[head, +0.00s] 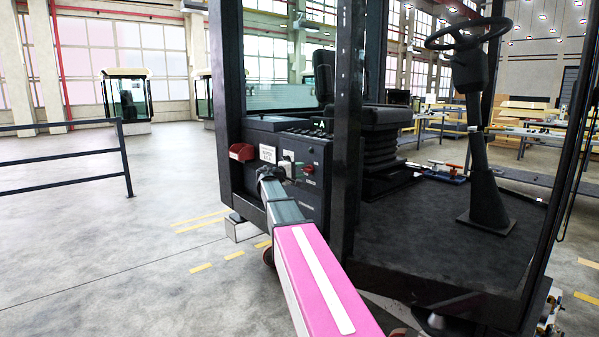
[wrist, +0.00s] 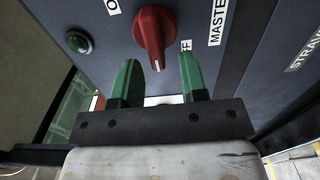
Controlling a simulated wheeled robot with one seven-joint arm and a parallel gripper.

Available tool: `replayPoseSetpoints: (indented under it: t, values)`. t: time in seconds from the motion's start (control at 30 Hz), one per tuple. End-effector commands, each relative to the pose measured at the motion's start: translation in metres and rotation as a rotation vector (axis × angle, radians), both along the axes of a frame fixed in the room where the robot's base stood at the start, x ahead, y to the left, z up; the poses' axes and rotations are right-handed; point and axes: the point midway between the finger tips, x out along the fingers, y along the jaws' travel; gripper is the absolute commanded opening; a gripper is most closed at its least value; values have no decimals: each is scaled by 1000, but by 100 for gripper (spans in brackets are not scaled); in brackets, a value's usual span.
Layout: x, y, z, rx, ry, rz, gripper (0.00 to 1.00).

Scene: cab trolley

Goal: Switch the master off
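The red master switch knob (wrist: 151,35) sits on a dark grey panel in the wrist view. Its long grip runs nearly up and down in the picture, with a pale mark at its lower end. A MASTER label (wrist: 218,20) is to its right. A label starting with O (wrist: 112,6) is at its upper left, and a label ending in FF (wrist: 186,46) is at its lower right, partly hidden by a finger. My gripper (wrist: 158,78) is open and empty. Its green fingers are spread below and either side of the knob's lower end; I cannot tell whether they touch it.
A green round lamp or button (wrist: 79,42) is left of the knob. In the head view, the cab's dark post (head: 347,120) stands right beside my arm. A steering column (head: 484,140) is farther right. A railing (head: 65,160) stands left, with open floor between.

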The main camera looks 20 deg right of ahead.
Motion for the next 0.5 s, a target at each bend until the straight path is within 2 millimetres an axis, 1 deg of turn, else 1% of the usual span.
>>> replayPoseSetpoints:
  t: [0.17,0.3,0.5]
  values:
    - [-9,23,0,0,0,2,39]
    - [-19,49,0,0,0,3,39]
    - [-30,80,0,0,0,2,39]
